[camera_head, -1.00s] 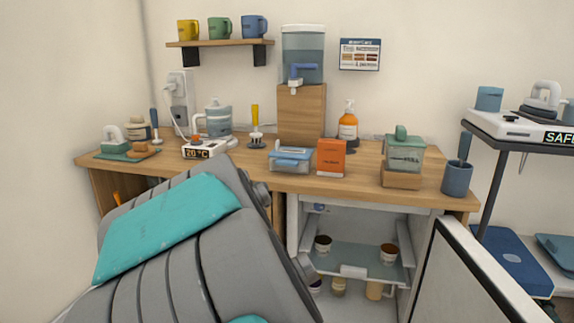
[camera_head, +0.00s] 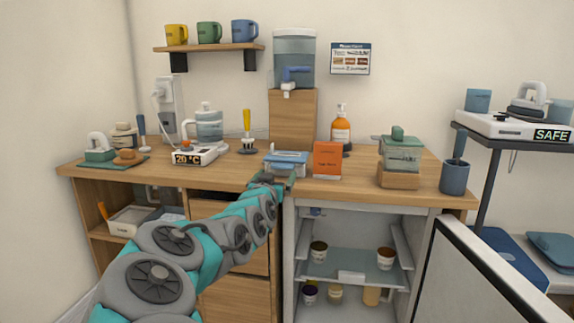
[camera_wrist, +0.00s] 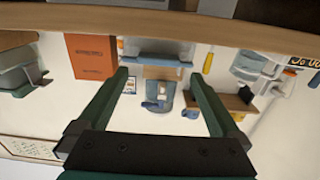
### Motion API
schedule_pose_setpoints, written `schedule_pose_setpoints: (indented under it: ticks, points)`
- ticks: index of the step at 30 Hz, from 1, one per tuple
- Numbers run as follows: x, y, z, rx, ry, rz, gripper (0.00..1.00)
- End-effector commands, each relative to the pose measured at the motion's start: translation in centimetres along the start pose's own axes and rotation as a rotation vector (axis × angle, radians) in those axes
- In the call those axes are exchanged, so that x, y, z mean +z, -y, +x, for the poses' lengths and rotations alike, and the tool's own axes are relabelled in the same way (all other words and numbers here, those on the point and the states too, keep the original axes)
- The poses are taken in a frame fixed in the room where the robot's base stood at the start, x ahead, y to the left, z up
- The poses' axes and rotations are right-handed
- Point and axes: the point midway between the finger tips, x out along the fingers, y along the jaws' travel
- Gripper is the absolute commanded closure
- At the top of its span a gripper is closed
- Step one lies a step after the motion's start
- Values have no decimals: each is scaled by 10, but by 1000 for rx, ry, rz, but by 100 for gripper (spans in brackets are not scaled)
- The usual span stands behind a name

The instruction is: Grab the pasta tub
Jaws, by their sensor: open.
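A clear tub with a blue lid (camera_head: 287,160), which looks like the pasta tub, sits on the wooden counter just left of the orange box. Its contents are not clear to me. My gripper (camera_head: 272,179) is at the counter's front edge, just in front of the tub and slightly left in the head view, partly covering its lower front. The wrist view is upside down. There the two green fingers of my gripper (camera_wrist: 156,77) are apart and empty, and the tub (camera_wrist: 153,60) shows beyond and between their tips.
The orange box (camera_head: 327,160) stands close to the tub's right. A green-lidded container (camera_head: 400,154) is farther right, and a white 20 °C device (camera_head: 199,152) is left. Below, the fridge (camera_head: 345,203) stands open, its door (camera_head: 470,275) swung out right.

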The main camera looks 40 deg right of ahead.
Motion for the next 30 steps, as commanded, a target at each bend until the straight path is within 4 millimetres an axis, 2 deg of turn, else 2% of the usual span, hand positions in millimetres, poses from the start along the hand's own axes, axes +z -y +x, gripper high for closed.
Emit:
schedule_pose_setpoints:
  ticks: [12,23,25,30]
  points:
    - [-3,-2,44,0,0,1,0]
    - [-2,-2,51,-1,1,0,0]
    - [-2,-2,51,-1,1,0,5]
    - [-2,-2,50,-1,1,0,24]
